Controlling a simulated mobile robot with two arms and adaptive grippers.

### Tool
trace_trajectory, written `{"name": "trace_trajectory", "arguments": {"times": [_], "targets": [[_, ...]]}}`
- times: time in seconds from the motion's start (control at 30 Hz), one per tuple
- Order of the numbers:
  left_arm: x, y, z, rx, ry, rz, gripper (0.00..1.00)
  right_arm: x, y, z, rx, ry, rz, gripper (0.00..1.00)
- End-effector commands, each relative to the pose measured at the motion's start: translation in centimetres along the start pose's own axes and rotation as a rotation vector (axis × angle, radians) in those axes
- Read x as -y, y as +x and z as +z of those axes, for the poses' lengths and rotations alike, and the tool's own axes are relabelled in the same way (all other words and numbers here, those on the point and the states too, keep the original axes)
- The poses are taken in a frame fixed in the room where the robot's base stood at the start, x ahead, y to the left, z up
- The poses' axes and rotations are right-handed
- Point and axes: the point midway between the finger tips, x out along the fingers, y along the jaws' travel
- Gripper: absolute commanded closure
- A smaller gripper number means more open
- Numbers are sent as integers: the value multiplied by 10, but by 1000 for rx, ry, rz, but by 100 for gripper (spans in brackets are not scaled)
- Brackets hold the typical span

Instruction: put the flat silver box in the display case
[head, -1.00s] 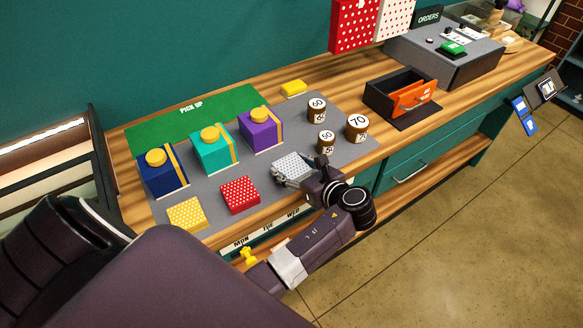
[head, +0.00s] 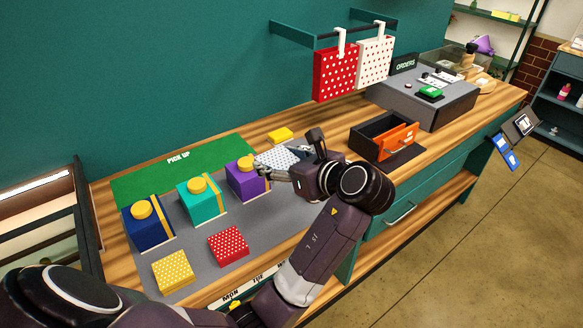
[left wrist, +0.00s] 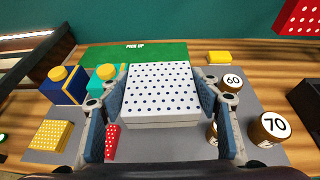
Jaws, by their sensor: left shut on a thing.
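The flat silver box (head: 276,157), pale with dark dots, is held in my left gripper (head: 284,164), which is shut on it. In the head view it appears beside the purple gift box (head: 243,180). In the left wrist view the silver box (left wrist: 160,95) lies flat between the two fingers and hides part of the mat and the purple box. A dark-framed case with glass-like panels (head: 81,214) stands at the left edge; I cannot tell for sure whether it is the display case. My right gripper is not in view.
Teal (head: 203,202) and navy (head: 149,225) gift boxes stand on the grey mat. Flat yellow (head: 173,271) and red (head: 228,246) dotted boxes lie in front. Round numbered weights (left wrist: 269,127) stand right of the gripper.

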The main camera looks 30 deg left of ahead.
Motion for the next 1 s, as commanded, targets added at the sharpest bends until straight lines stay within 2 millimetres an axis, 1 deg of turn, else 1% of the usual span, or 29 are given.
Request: {"name": "trace_trajectory", "arguments": {"times": [0.07, 0.2, 0.33, 0.4, 0.47, 0.57, 0.7, 0.8, 0.9, 1.0], "targets": [[0, -2, 6, 0, -1, 0, 71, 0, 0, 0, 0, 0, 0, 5], [0, -4, 8, 0, 0, -1, 71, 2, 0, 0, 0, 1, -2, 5], [-1, -10, 5, 2, 12, -30, 71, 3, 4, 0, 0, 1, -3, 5], [-3, -18, 0, 3, 27, -71, 71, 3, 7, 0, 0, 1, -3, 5], [-5, -28, -8, 3, 50, -120, 71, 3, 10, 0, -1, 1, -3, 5], [-10, -51, -28, 2, 97, -232, 71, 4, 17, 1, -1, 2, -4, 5], [-23, -86, -65, 0, 174, -407, 71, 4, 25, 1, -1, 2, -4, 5], [-34, -107, -88, -1, 218, -510, 71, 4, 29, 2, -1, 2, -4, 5], [-43, -122, -105, -1, 247, -586, 71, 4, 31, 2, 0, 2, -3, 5], [-50, -131, -115, -1, 265, -632, 71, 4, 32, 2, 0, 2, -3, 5]]}}
